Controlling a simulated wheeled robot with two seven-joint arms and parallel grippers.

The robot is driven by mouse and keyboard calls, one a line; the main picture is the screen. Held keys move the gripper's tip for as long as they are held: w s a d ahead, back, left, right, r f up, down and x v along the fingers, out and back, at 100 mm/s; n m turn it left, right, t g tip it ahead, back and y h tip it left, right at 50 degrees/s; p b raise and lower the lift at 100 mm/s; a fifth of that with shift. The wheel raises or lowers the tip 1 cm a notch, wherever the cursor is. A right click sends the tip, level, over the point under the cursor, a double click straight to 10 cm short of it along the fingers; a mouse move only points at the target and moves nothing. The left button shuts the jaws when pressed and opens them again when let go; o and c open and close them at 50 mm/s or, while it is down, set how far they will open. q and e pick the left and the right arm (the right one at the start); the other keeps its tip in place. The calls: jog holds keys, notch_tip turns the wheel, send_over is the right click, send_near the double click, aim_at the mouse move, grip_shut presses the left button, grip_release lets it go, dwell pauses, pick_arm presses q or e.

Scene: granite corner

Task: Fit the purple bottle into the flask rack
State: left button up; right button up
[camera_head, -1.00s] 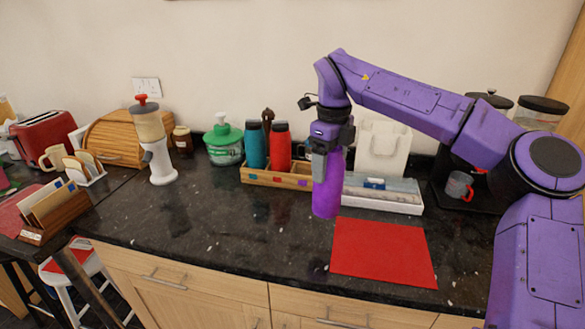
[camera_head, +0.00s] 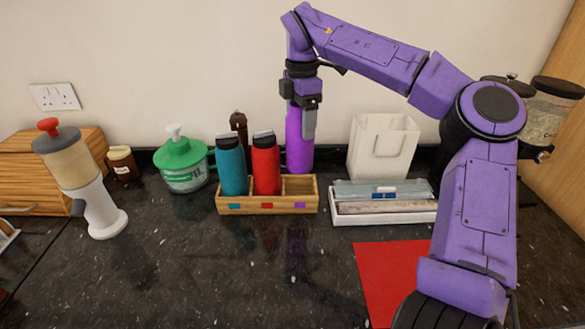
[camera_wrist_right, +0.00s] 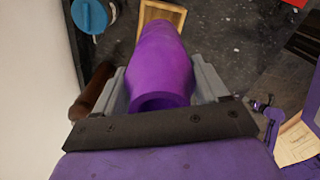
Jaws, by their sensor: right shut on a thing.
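The purple bottle (camera_head: 298,150) is upright in my right gripper (camera_head: 301,112), which is shut on its upper part. The wooden flask rack (camera_head: 283,208) stands on the counter with teal, red and purple marks on its front. Its right compartment, with the purple mark, is empty. The bottle's base shows just above that compartment's back rim; whether it is over or behind the opening is hard to tell. In the right wrist view the bottle (camera_wrist_right: 160,65) lies between the fingers, with a wooden rack compartment (camera_wrist_right: 143,14) beyond its far end. My left gripper is not in view.
A teal bottle (camera_head: 231,170) and a red bottle (camera_head: 266,168) fill the other compartments. A dark brown mill (camera_head: 239,122) stands behind. A white tray (camera_head: 385,217) and paper bag (camera_head: 382,147) are to the right. A red mat (camera_head: 385,275) lies in front; the counter left of it is clear.

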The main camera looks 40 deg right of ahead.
aim_at(301, 160)
jog(key=f, duration=0.2)
jog(key=s+f, duration=0.1)
jog(key=f, duration=0.1)
jog(key=shift+s+d+f, duration=0.2)
jog(key=w+f, duration=0.1)
jog(key=f, duration=0.2)
jog(key=shift+w+a+f+p, duration=0.1)
jog(key=shift+w+p, duration=0.3)
notch_tip(301, 160, down, 3)
jog(key=shift+a+r, duration=0.1)
jog(key=shift+s+f, duration=0.3)
jog(key=shift+f, duration=0.15)
jog(key=shift+w+f, duration=0.2)
jog(key=shift+f, duration=0.05)
jog(key=o, duration=1.5)
jog(key=shift+r, duration=0.1)
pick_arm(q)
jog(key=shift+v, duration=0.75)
pick_arm(e)
jog(key=shift+s, duration=0.1)
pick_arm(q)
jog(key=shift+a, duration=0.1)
